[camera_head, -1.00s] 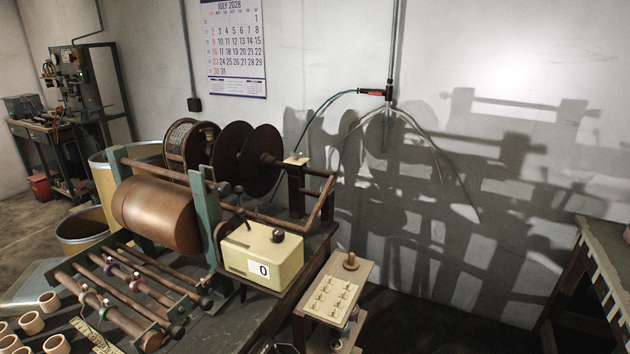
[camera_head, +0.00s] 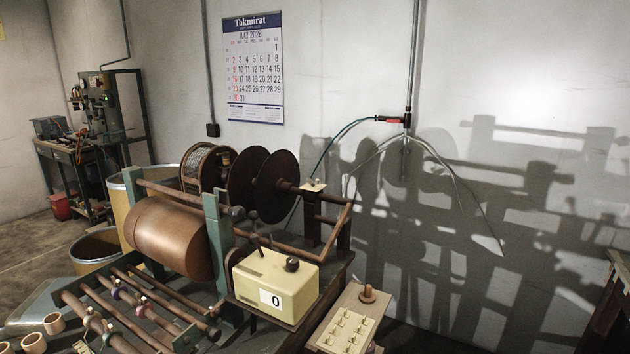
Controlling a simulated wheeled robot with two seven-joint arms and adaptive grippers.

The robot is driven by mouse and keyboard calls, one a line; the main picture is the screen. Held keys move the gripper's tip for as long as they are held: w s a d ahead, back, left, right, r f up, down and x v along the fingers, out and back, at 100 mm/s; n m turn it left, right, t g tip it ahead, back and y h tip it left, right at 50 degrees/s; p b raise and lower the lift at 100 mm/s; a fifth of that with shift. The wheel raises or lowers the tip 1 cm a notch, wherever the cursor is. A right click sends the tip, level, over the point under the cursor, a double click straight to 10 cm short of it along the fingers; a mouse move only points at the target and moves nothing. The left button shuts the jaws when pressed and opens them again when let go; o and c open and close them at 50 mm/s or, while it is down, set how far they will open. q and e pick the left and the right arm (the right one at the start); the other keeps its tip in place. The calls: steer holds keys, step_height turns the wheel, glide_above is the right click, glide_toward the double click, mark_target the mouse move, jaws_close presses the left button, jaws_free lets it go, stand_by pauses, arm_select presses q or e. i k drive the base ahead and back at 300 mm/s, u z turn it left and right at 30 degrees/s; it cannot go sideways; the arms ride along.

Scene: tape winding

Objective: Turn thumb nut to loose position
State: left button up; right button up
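The winding machine stands left of centre, with a large copper-brown roller (camera_head: 168,238) in a green frame (camera_head: 219,240). A cream control box (camera_head: 274,283) with a black knob (camera_head: 292,264) and a "0" label is at its right. Dark round discs (camera_head: 276,185) sit on a shaft behind, with a brown shaft end (camera_head: 312,187) running right through a cream block. I cannot tell which part is the thumb nut; it is too small or hidden here. Neither of my grippers shows in this view.
A wooden board with several small hooks (camera_head: 345,322) and a brown peg (camera_head: 368,293) stands at the bottom right of the machine. Cardboard-coloured rings (camera_head: 33,343) lie at lower left. A drum (camera_head: 95,250) stands behind the machine. A bench (camera_head: 612,305) edges in at far right.

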mark_target(316, 182)
steer(key=z, duration=1.2)
steer(key=i, duration=2.55)
steer(key=u, duration=3.4)
